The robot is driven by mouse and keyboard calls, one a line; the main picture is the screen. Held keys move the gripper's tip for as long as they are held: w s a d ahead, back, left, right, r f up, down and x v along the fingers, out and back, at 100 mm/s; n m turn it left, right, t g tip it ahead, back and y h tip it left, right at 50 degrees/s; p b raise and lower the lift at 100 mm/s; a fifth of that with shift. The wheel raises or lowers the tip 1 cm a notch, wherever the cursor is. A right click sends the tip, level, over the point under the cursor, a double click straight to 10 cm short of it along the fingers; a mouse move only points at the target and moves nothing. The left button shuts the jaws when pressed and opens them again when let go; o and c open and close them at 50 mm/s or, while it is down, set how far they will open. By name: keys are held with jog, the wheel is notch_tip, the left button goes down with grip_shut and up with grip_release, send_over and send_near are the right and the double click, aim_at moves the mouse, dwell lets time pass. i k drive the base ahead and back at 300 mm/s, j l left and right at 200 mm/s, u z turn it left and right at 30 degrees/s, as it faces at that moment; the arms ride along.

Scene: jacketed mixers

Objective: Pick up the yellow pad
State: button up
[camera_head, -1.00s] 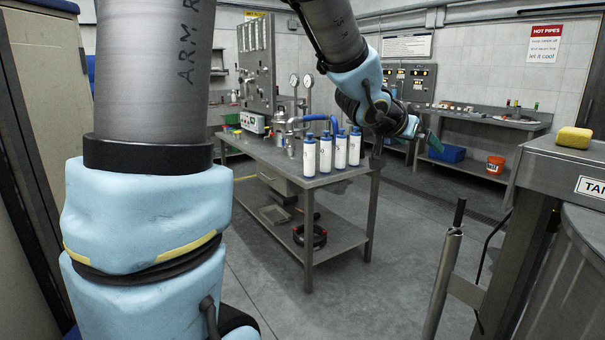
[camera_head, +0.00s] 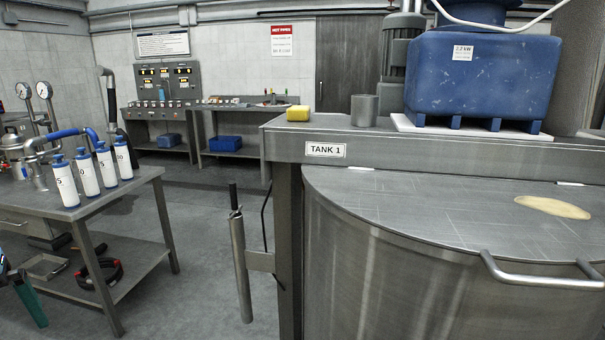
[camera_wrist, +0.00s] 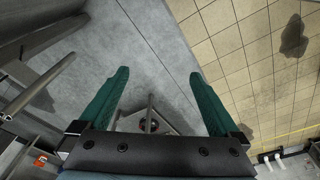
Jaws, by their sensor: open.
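The yellow pad (camera_head: 298,113) lies on the left end of the grey metal beam above Tank 1, in the head view. My gripper shows in the wrist view (camera_wrist: 158,95) with two green fingers spread apart and nothing between them. In the head view, part of a green finger (camera_head: 30,302) shows at the lower left edge, low beside the steel table and well to the left of the pad. The pad is not seen in the wrist view.
A metal cup (camera_head: 364,110) and a blue motor housing (camera_head: 480,75) stand on the beam right of the pad. Tank 1 (camera_head: 400,270) has a lid handle. A steel table (camera_head: 100,196) with several white bottles stands left. An upright rod (camera_head: 240,265) stands before the beam. Floor between is clear.

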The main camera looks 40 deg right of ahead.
aim_at(296, 112)
jog(key=z, duration=2.6)
jog(key=j, duration=0.2)
jog(key=i, duration=0.05)
